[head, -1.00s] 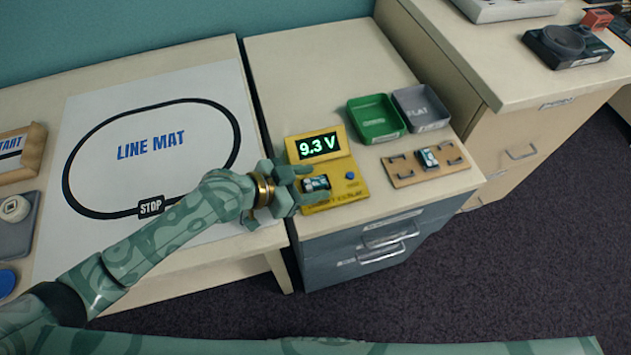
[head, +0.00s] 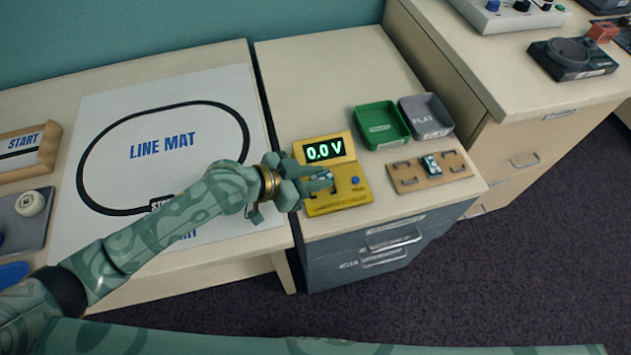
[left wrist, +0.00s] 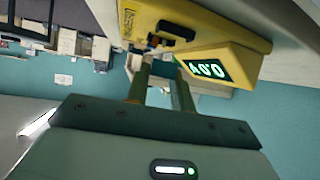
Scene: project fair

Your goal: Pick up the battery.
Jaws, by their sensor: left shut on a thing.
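My left gripper (head: 318,181) is over the yellow tester (head: 345,199) and shut on a small dark battery (head: 319,177), which is mostly hidden by the fingers. The tester's display (head: 324,151) reads 0.0 V in green. The battery appears just above the tester's bed; the exact gap is hard to tell. In the left wrist view the two fingers (left wrist: 160,88) reach toward the yellow tester (left wrist: 170,15). A second battery-like block (head: 431,165) sits on a wooden board (head: 405,182) to the right. My right gripper is not in view.
A green tray (head: 382,128) and a grey tray (head: 427,117) stand behind the board. The line mat (head: 160,190) lies left on the neighbouring table. A higher cabinet (head: 500,85) stands at the right. The cabinet top behind the tester is clear.

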